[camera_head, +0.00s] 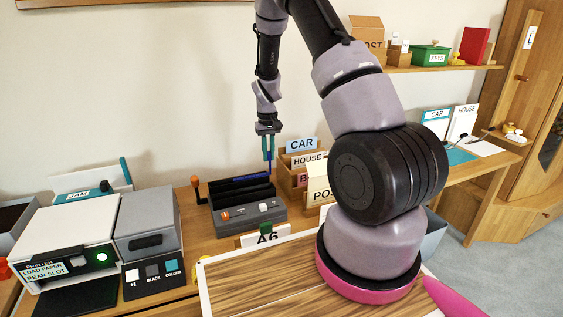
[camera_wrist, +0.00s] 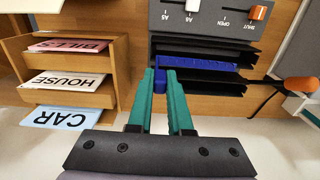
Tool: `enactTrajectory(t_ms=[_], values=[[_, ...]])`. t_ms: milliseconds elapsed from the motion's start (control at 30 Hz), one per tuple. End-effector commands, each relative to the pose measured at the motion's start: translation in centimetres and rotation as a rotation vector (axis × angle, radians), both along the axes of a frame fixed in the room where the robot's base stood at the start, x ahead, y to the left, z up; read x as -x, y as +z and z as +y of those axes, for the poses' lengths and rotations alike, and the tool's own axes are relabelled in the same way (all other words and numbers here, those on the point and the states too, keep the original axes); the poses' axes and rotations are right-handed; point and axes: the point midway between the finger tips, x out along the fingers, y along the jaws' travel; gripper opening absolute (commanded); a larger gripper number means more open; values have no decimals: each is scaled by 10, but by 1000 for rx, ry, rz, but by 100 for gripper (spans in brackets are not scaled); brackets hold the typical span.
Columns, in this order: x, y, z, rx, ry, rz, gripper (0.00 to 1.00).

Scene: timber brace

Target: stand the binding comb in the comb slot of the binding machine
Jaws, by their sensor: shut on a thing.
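The binding machine (camera_head: 250,212) is a dark grey box on the wooden table, with an orange-tipped lever at its left. My gripper (camera_head: 268,152) is above the machine's back right part, its teal fingers pointing down. It is shut on the blue binding comb (camera_head: 271,162), which hangs between the fingers. In the wrist view the fingers (camera_wrist: 161,72) close on blue beside the machine's dark slots (camera_wrist: 205,48). A blue strip (camera_wrist: 205,80) runs along the slots there; I cannot tell whether it is all the held comb. The comb's lower end is not clearly seen.
A wooden sorter (camera_head: 291,178) with CAR and HOUSE cards stands right behind the machine. A printer (camera_head: 75,240) and a grey box (camera_head: 146,222) stand left. A striped wooden board (camera_head: 265,280) is in front. My arm hides part of the table.

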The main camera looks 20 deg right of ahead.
Motion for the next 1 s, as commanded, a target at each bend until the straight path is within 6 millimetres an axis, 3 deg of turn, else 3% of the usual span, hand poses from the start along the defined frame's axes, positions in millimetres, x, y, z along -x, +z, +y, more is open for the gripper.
enactTrajectory(t_ms=[467, 1000], values=[[-2, -2, 1, 2, 17, 0, 0], [-1, -44, 1, 2, 14, 1, 0]])
